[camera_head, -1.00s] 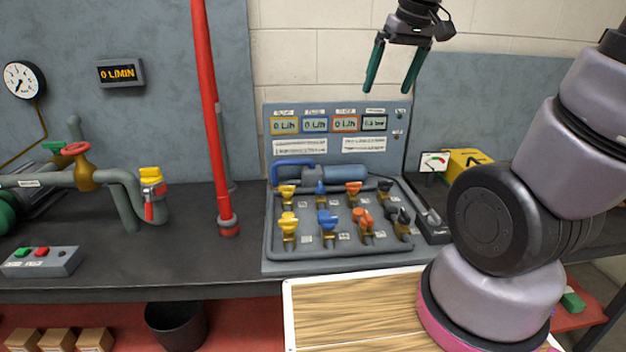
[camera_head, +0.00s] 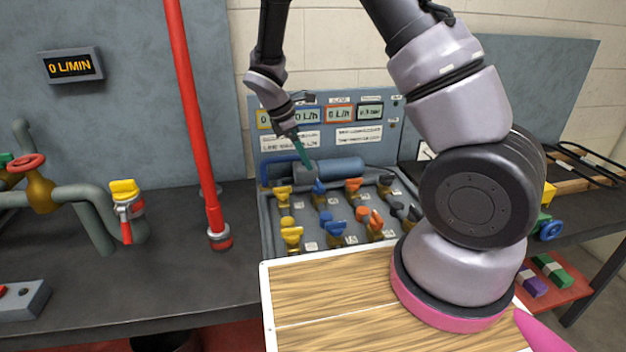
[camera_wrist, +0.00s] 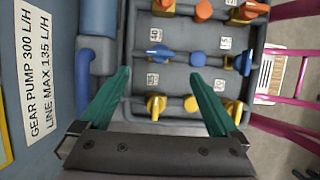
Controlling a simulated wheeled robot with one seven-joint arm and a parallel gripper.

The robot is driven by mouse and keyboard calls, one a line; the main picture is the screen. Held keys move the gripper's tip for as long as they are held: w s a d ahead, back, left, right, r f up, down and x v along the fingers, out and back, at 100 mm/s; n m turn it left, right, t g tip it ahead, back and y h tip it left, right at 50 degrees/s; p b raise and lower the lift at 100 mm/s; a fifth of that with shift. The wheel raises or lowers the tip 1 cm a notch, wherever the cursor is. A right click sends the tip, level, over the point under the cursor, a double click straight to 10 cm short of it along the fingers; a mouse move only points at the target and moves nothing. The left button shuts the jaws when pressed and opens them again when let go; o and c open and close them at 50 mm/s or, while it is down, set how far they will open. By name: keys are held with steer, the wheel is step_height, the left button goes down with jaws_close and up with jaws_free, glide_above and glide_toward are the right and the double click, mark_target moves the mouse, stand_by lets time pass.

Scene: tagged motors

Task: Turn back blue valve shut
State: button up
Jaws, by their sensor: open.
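Two blue-handled valves stand on the grey valve panel (camera_head: 268,238): a rear one (camera_head: 318,188) and a front one (camera_head: 333,228). In the wrist view the rear blue valve (camera_wrist: 162,54) lies just beyond and between the fingertips, its handle running mostly left to right. The front blue valve (camera_wrist: 243,62) is to the right, its handle set more up and down, with a round blue knob (camera_wrist: 198,58) between them. My gripper (camera_head: 304,154) is open and empty above the panel's back; in the wrist view the green fingers (camera_wrist: 159,75) are wide apart, touching no valve.
Yellow valves (camera_head: 291,236) and orange valves (camera_head: 353,187) flank the blue ones closely, with dark valves at the right. A blue pump cylinder (camera_head: 342,170) and the display board (camera_head: 330,137) stand behind. A red pipe (camera_head: 190,110) rises at the left. A wooden board (camera_head: 330,300) lies in front.

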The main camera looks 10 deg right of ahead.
mark_target(318, 183)
steer(key=x, duration=1)
steer(key=shift+f, duration=0.25)
steer(key=c, duration=1.4)
